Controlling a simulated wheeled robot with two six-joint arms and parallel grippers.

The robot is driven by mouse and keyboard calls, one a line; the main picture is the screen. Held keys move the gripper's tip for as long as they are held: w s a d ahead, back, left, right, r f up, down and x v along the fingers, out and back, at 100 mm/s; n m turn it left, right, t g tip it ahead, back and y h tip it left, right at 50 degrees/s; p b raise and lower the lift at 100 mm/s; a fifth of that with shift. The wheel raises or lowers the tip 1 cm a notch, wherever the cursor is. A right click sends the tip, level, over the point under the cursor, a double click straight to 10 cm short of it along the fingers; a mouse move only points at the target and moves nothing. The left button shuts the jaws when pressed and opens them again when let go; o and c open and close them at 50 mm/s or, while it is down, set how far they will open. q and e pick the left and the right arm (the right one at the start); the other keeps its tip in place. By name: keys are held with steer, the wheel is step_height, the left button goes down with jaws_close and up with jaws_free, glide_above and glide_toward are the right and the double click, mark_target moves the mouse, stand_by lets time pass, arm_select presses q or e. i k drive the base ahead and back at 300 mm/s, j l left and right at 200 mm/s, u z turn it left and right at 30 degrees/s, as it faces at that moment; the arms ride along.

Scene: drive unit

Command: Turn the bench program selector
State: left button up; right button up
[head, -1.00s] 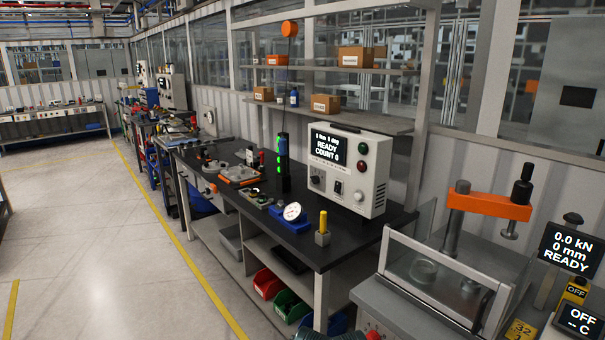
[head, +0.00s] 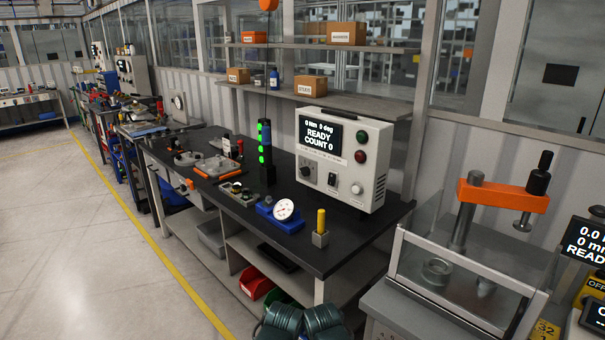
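The bench control box (head: 376,150) is a light grey cabinet at the back right of the black workbench (head: 345,245). Its screen (head: 320,133) reads "READY" and "COUNT 0", with a smaller line above. A dark round knob (head: 305,171), which looks like the program selector, is at the lower left of its front face. Its pointer direction is too small to read. A dark switch (head: 332,180) and a pale round knob (head: 357,189) sit to its right. Green (head: 361,137) and red (head: 360,156) round lamps or buttons are at the upper right.
A dial gauge (head: 284,209) and a yellow-topped post (head: 321,229) stand in front of the box. A green-lit tower (head: 264,146) is at its left. A press with an orange crossbar (head: 502,195) stands at right. Floor at left is clear.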

mark_target(305, 171)
steer(key=i+j, duration=0.45)
steer(key=j, duration=0.15)
steer(key=i+j, duration=0.45)
steer(key=j, duration=0.2)
steer(key=i+j, duration=0.95)
steer(key=j, duration=0.3)
steer(key=j+z, duration=0.2)
steer(key=z, duration=1.6)
